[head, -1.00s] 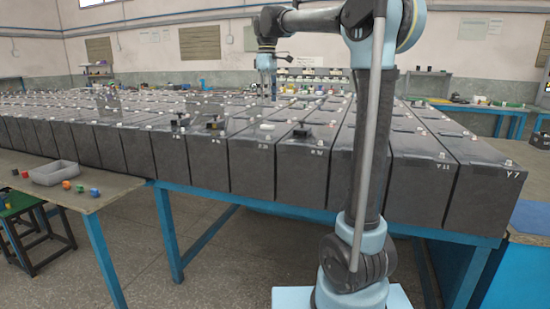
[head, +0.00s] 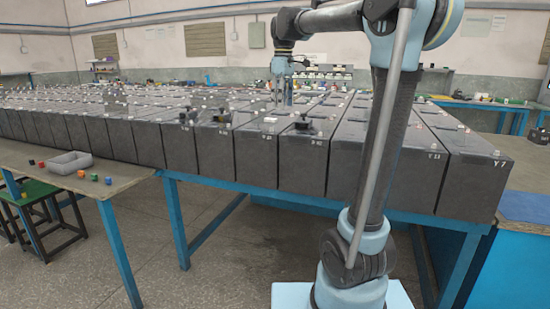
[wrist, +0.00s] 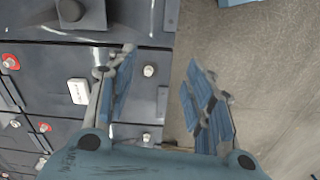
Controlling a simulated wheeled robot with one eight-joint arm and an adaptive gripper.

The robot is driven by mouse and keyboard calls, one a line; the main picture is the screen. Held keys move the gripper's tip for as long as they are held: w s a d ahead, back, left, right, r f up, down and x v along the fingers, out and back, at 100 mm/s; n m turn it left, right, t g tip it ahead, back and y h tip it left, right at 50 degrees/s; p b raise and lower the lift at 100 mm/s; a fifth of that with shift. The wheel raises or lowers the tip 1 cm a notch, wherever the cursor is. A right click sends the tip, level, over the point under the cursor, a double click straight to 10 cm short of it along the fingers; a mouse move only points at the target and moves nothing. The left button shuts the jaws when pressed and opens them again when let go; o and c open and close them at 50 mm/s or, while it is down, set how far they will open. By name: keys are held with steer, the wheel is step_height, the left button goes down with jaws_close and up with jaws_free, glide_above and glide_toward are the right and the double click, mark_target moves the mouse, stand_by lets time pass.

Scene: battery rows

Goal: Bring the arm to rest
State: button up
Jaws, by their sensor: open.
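My gripper (head: 283,92) hangs pointing down above the dark battery rows in the head view, small and far off. In the wrist view my gripper (wrist: 155,95) is open, its two blue-padded fingers apart with nothing between them. The left finger is over the dark battery tops (wrist: 60,70), and the right finger is over the bare floor (wrist: 240,80). My arm rises from its light blue base on the right side of the head view and bends left at the top.
The batteries (head: 255,160) stand in long rows on a blue-framed table (head: 420,215). A side table (head: 125,180) at left carries a grey tray (head: 68,163) and several small coloured pieces. A green stool (head: 35,192) stands by it. Floor is clear at the front.

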steer(key=s+d+f+m, duration=0.4)
steer(key=s+d+f, duration=0.1)
steer(key=s+f, duration=0.5)
steer(key=s+d+f+m+t, duration=0.1)
steer(key=s+d+f+m, duration=0.3)
steer(key=s+f, duration=0.6)
steer(key=s+d+f+m+t, duration=0.1)
steer(key=s+d+f+m, duration=0.3)
steer(key=f, duration=0.9)
steer(key=s+d, duration=0.3)
steer(key=s, duration=0.2)
steer(key=shift+s+d+f, duration=0.2)
steer(key=shift+s, duration=0.2)
